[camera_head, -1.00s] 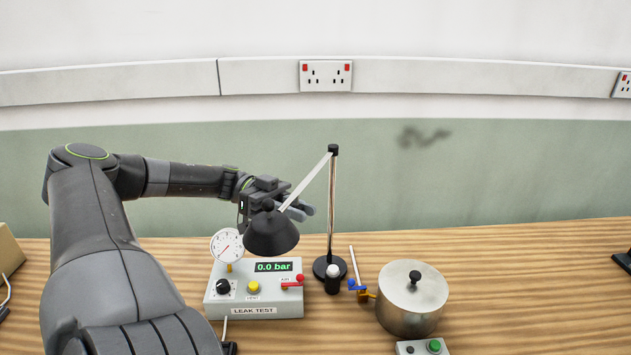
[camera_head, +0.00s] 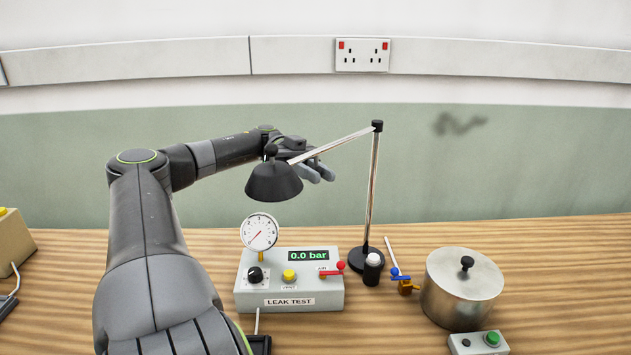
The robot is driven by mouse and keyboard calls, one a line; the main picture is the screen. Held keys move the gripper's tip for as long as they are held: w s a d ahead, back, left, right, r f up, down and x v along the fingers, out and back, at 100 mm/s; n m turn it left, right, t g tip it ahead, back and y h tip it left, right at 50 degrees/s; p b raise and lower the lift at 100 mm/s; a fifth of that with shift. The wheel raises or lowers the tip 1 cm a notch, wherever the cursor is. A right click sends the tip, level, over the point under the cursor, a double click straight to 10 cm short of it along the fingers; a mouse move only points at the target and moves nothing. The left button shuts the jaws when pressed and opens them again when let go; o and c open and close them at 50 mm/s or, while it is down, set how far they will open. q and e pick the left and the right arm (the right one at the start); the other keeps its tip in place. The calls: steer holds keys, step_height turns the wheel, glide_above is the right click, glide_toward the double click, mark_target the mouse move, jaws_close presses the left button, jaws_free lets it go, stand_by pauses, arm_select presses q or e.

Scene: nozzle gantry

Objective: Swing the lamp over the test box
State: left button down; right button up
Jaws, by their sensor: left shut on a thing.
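The lamp has a black shade (camera_head: 273,183) on a silver arm (camera_head: 337,144) that runs to the top of an upright post (camera_head: 373,185) on a round black base. The shade hangs above the back left part of the grey test box (camera_head: 290,301), above its dial gauge (camera_head: 259,232). The box's display reads 0.0 bar. My left gripper (camera_head: 312,172) is at the lamp arm just right of the shade, shut on the lamp; the shade and arm partly hide its jaws. My right gripper is not in view.
A lidded metal pot (camera_head: 463,290) stands right of the box, with a blue-handled valve (camera_head: 401,277) and a black-and-white bottle (camera_head: 372,269) between them. A green-button box (camera_head: 480,343) is at the front. A beige box (camera_head: 14,243) is at the far left.

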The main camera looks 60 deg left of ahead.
arm_select(q)
steer(key=shift+a, duration=0.1)
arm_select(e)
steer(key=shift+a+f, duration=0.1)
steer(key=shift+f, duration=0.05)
arm_select(q)
steer(key=c, duration=1.3)
jaws_free()
steer(key=shift+r, duration=0.1)
